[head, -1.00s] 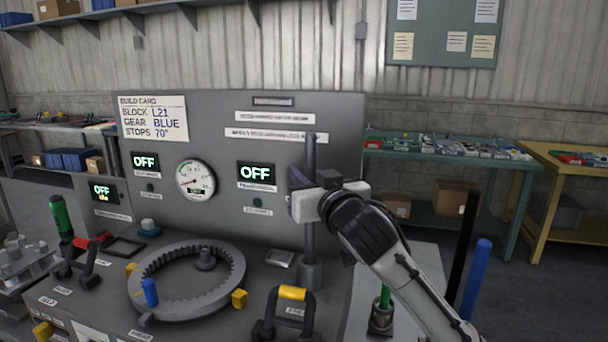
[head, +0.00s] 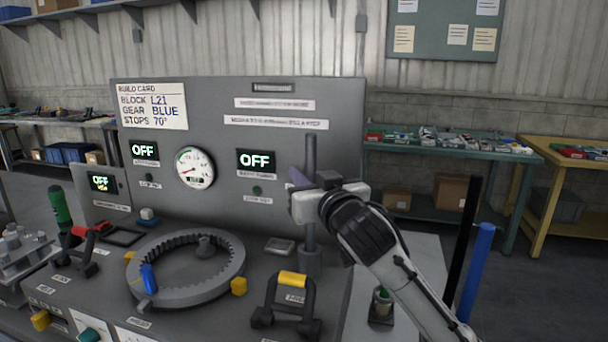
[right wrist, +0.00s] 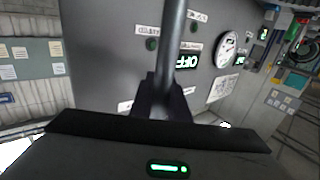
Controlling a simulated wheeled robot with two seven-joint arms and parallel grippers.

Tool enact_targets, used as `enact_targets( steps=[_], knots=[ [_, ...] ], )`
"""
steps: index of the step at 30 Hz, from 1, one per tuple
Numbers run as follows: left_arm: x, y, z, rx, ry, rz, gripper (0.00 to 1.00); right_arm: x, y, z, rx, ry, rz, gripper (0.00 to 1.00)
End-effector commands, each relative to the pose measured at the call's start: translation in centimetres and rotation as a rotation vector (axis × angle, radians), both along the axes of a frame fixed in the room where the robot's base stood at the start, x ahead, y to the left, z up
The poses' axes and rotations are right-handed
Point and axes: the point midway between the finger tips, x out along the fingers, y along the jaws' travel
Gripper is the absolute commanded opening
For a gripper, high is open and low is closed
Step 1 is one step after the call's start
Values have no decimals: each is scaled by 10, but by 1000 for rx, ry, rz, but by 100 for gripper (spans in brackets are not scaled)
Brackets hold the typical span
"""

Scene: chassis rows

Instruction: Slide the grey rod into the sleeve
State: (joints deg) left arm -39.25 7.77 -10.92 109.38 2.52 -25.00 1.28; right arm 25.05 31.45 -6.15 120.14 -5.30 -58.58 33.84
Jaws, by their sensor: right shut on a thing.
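The grey rod (head: 310,155) stands upright in front of the grey panel. My right gripper (head: 308,192) is shut on it along its upper part, with the rod's top end above the jaws. In the right wrist view the rod (right wrist: 174,45) runs away from between the dark fingers (right wrist: 163,100). The sleeve (head: 310,259) is a short grey cylinder on the bench, directly below the gripper. The rod's lower end appears to be inside the sleeve's mouth; how deep cannot be seen. My left gripper is not in view.
A grey toothed ring (head: 238,262) with a blue peg (head: 148,278) lies left of the sleeve. A black handle with a yellow grip (head: 292,279) stands in front of it. Black and blue posts (head: 476,272) rise at right. The panel (head: 340,120) stands close behind.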

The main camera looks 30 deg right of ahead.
Motion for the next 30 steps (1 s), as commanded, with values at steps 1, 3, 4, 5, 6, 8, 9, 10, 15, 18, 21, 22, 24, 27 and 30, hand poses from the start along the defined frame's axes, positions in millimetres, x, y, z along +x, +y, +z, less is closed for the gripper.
enact_targets(
  steps=[1,3,4,5,6,8,9,10,15,18,21,22,24,27,30],
  knots=[
    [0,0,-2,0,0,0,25,0,0,-1,-1,-4,0,0],
    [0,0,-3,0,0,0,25,0,0,-3,-1,-3,0,0],
    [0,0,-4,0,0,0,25,0,0,-4,-1,-3,0,0],
    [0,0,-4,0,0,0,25,0,0,-5,-1,-3,0,0],
    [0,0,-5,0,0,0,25,0,0,-6,-1,-3,-1,0],
    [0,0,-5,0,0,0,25,0,0,-6,-1,-3,-1,0],
    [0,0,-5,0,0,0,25,0,0,-6,-1,-3,-1,0],
    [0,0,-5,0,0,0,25,0,0,-6,-1,-3,-1,0],
    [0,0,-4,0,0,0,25,0,0,-6,0,-2,0,0],
    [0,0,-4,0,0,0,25,0,0,-7,0,-1,0,32],
    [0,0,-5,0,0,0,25,0,0,-7,0,-1,0,37],
    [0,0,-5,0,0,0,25,0,0,-7,0,-1,0,37],
    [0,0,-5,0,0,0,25,0,0,-7,0,0,0,37],
    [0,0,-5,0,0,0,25,0,0,-9,1,4,0,37],
    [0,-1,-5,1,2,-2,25,-2,1,-9,1,3,1,37]
  ],
)
